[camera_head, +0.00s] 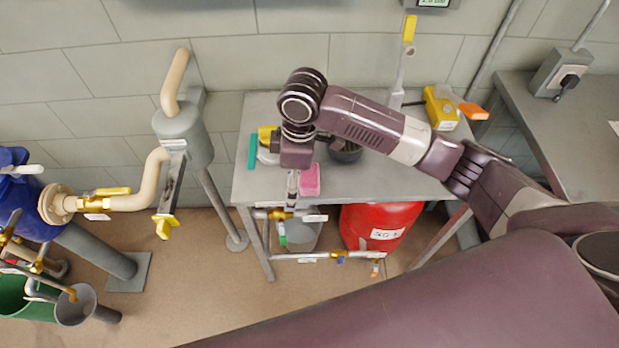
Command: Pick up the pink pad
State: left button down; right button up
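The pink pad (312,180) is a small block near the front left part of the grey metal table (256,190). My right arm comes in from the right, and my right gripper (292,188) points down just left of the pad. A narrow gap seems to lie between them, but I cannot tell whether they touch. The fingers are seen nearly from above, so whether they are open or shut is unclear. My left gripper is not in view.
A teal strip (252,151), a yellow item (265,135) and a dark bowl (346,154) are close to my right gripper. A yellow box (441,108) stands at the back right. Below are a red tank (380,222) and pipes with valves (340,254).

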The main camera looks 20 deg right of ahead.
aim_at(309, 175)
jog(key=shift+h, duration=0.6)
jog(key=d+r, duration=0.1)
jog(key=w+d+r, duration=0.1)
jog(key=d, duration=0.1)
jog(key=w+d+r, duration=0.1)
jog(key=shift+w+d+r, duration=0.15)
jog(key=shift+w+r, duration=0.1)
jog(key=shift+r, duration=0.15)
jog(key=shift+d, duration=0.2)
jog(key=f, duration=0.2)
jog(key=f+p, duration=0.1)
jog(key=f, duration=0.4)
jog(key=shift+w+d+f+p, duration=0.25)
jog(key=shift+d+p, duration=0.05)
jog(key=shift+c, duration=0.5)
jog(key=c, duration=1)
jog(key=shift+c, duration=0.2)
notch_tip(309, 175, up, 20)
jog(key=b, duration=0.2)
